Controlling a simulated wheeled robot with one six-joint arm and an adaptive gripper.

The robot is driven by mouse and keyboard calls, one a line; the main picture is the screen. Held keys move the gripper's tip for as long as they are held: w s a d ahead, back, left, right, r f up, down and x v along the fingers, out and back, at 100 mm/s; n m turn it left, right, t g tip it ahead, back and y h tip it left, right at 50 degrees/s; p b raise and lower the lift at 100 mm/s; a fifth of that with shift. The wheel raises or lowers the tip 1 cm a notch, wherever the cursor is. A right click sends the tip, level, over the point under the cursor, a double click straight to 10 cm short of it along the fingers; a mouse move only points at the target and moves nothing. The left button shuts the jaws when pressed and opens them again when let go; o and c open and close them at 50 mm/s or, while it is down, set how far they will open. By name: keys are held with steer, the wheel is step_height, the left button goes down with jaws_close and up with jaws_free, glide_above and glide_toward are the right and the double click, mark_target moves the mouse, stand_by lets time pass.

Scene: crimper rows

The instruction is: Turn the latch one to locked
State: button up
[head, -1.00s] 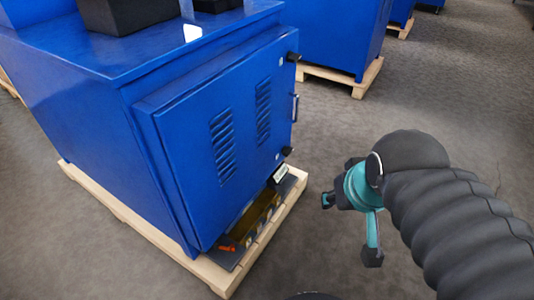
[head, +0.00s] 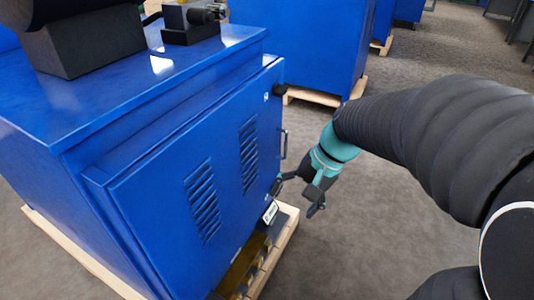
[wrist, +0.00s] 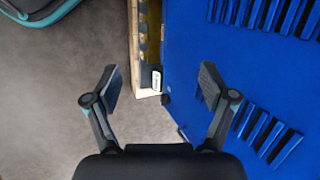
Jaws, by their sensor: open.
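The blue cabinet door (head: 215,165) has two dark latch knobs along its right edge. The upper latch (head: 278,91) is near the top corner, beside a small white mark too small to read. The lower latch (head: 275,187) is near the bottom, partly hard to separate from my near finger. It appears as a small dark knob in the wrist view (wrist: 165,98). A thin handle (head: 284,144) lies between them. My gripper (head: 300,194) is open and empty, just right of the lower latch; contact cannot be told. Neither latch's setting can be read.
A white label (head: 270,212) sits below the lower latch. The cabinet stands on a wooden pallet (head: 283,238) projecting at the door's foot. Black boxes (head: 90,40) sit on top. More blue cabinets (head: 305,45) stand behind.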

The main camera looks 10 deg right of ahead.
steer(key=w+d+f+m+t+y+b, duration=0.15)
steer(key=w+d+f+m+y, duration=0.25)
steer(key=w+f+m+y, duration=0.75)
steer(key=w+d+f+m+t+h+b, duration=0.1)
steer(key=w+d+f+m+t, duration=0.35)
steer(key=f, duration=0.55)
steer(key=w+d+f+m+t+h+b, duration=0.1)
steer(key=w+d+f+m+t, duration=0.25)
steer(key=w+d+f, duration=0.45)
steer(key=s+a+f+x, duration=0.1)
steer(key=x, duration=1.3)
steer(key=shift+s+f+p, duration=0.2)
steer(key=shift+f+p, duration=0.1)
steer(key=shift+f, duration=0.05)
steer(key=shift+t, duration=0.25)
steer(key=shift+c, duration=0.2)
steer(key=c, duration=1.1)
